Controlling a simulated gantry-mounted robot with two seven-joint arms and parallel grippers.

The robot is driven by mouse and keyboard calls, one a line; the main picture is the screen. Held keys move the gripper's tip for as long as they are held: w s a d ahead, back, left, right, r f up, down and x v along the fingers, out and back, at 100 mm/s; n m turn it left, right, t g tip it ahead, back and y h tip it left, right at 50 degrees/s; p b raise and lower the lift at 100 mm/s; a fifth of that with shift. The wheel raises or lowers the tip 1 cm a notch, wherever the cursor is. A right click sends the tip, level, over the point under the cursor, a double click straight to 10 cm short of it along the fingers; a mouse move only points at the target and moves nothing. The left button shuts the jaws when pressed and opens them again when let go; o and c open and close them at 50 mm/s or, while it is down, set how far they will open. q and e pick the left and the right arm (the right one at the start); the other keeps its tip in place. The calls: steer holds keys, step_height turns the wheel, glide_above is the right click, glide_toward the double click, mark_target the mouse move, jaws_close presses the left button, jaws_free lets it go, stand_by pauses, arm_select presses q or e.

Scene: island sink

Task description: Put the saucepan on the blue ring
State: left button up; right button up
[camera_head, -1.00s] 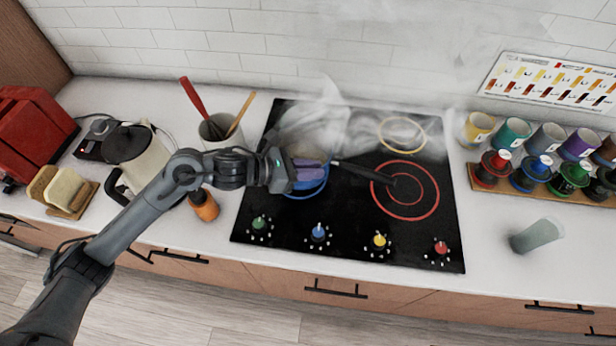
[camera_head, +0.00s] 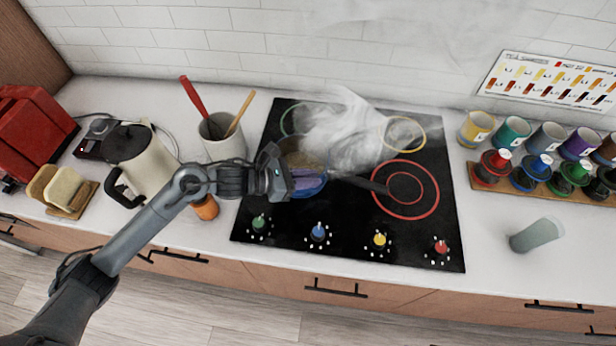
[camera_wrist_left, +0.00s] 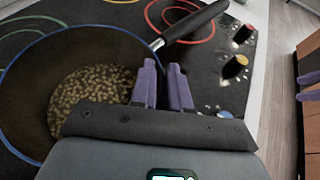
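The dark saucepan (camera_head: 308,160) sits over the left of the black hob, partly veiled by steam. Its dark handle (camera_head: 362,183) points right toward the red ring. In the left wrist view the saucepan (camera_wrist_left: 35,75) holds brownish grains, and a blue line follows its edge. The blue ring (camera_head: 312,191) shows as an arc at the pan's front; the pan and my gripper hide the rest. My left gripper (camera_head: 304,181) is at the pan's front side. In the wrist view its purple fingers (camera_wrist_left: 165,82) are close together, apparently with the pan wall between them.
A red ring (camera_head: 435,205) lies to the right, a yellow ring (camera_head: 420,146) at the back and a green ring (camera_head: 283,124) at back left. Knobs line the hob's front. A utensil crock (camera_head: 224,145) and a kettle (camera_head: 148,165) stand left of the hob.

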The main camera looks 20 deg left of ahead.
arm_select(q)
steer(key=o, duration=0.4)
steer(key=shift+o, duration=0.2)
steer(key=shift+r, duration=0.15)
steer(key=v, duration=1.2)
steer(key=shift+r, duration=0.1)
